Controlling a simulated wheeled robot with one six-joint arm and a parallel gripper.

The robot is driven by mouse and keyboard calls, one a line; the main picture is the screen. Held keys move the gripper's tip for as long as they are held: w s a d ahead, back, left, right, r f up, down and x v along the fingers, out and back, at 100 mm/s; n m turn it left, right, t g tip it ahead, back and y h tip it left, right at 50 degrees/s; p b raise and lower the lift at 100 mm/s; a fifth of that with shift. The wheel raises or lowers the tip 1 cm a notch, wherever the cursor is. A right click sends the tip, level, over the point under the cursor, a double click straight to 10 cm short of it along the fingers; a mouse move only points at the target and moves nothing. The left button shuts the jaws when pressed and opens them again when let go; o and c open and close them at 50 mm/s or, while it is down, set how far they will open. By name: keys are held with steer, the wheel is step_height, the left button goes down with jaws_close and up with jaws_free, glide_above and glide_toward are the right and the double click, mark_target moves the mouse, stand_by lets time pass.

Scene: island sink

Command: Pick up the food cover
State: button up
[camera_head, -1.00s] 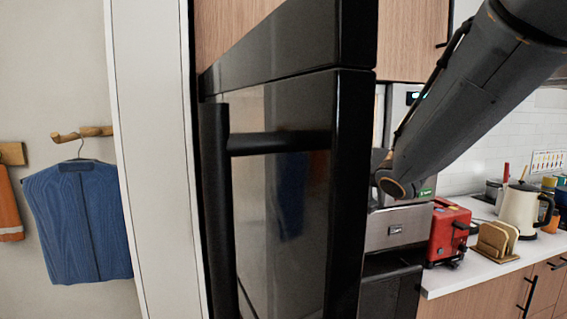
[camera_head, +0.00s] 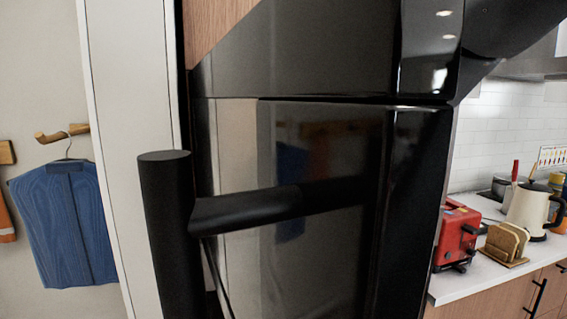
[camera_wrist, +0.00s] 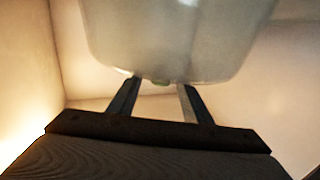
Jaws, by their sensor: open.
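In the wrist view, a pale, translucent, rounded body (camera_wrist: 175,40) fills the top middle; it looks like the food cover, but only its lower part shows. A small greenish spot shows at its lower edge. My gripper (camera_wrist: 158,86) is open, its two fingers apart and pointing at that lower edge. I cannot tell whether the fingers touch it, and nothing is clearly held between them. In the head view neither the cover nor my gripper shows; a large black door hides that area.
The glossy black door (camera_head: 330,150) with its thick bar handle (camera_head: 165,225) stands close in the head view. To its right, a red toaster (camera_head: 457,238), a toast rack (camera_head: 505,243) and a kettle (camera_head: 530,208) stand on the white counter. A blue garment (camera_head: 65,225) hangs at left.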

steer(key=shift+x, duration=1)
jaws_close()
steer(key=shift+s+r, duration=0.1)
steer(key=shift+r, duration=0.1)
